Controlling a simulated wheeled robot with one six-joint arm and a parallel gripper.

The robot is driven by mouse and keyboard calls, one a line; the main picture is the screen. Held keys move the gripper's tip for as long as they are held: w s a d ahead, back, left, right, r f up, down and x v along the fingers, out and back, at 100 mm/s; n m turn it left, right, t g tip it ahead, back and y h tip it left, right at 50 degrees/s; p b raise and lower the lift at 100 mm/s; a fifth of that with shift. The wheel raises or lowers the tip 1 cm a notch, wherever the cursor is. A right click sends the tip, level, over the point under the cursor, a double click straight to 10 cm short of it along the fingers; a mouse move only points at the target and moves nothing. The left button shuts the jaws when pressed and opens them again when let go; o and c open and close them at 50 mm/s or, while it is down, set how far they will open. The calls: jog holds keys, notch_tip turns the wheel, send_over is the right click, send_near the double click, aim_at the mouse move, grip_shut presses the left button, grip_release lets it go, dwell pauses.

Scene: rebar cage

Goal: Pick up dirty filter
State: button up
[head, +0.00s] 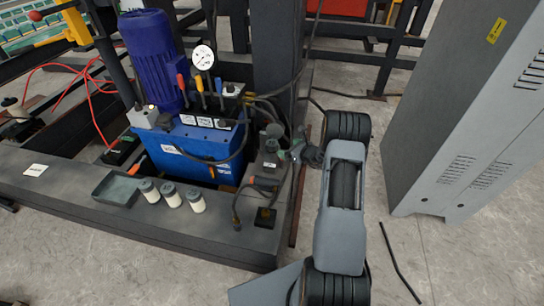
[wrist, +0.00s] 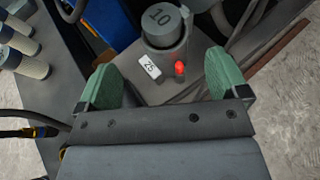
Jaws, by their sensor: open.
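A grey round cap marked "10" (wrist: 160,24) sits upright on a grey housing (wrist: 172,88) in the wrist view. The housing carries a white tag "25" (wrist: 149,66) and a red button (wrist: 179,67). I cannot tell whether the dirty filter is inside. In the head view, three pale cylinders with dark caps (head: 172,195) stand in a row on the dark ledge; they show in part at the wrist view's upper left (wrist: 22,47). No label tells me which filter is dirty. My gripper (head: 292,150) is open and empty, its green pads (wrist: 162,64) spread on either side of the housing area.
A shallow dark tray (head: 115,189) lies left of the cylinders. A blue power unit (head: 200,148) with a motor, gauge and levers stands behind. Black hoses (head: 262,105) run close to my gripper.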

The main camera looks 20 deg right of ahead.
aim_at(274, 144)
jog(key=b+x, duration=0.1)
jog(key=x, duration=0.5)
jog(key=shift+w+a+f, duration=0.1)
jog(key=shift+w+a, duration=0.05)
jog(key=shift+w, duration=0.15)
jog(key=b+x, duration=0.2)
jog(key=x, duration=0.2)
jog(key=shift+w+f, duration=0.2)
jog(key=shift+f, duration=0.1)
jog(key=shift+w+a+b, duration=0.15)
jog(key=shift+w+b, duration=0.15)
jog(key=shift+c, duration=0.2)
jog(key=c, duration=1.4)
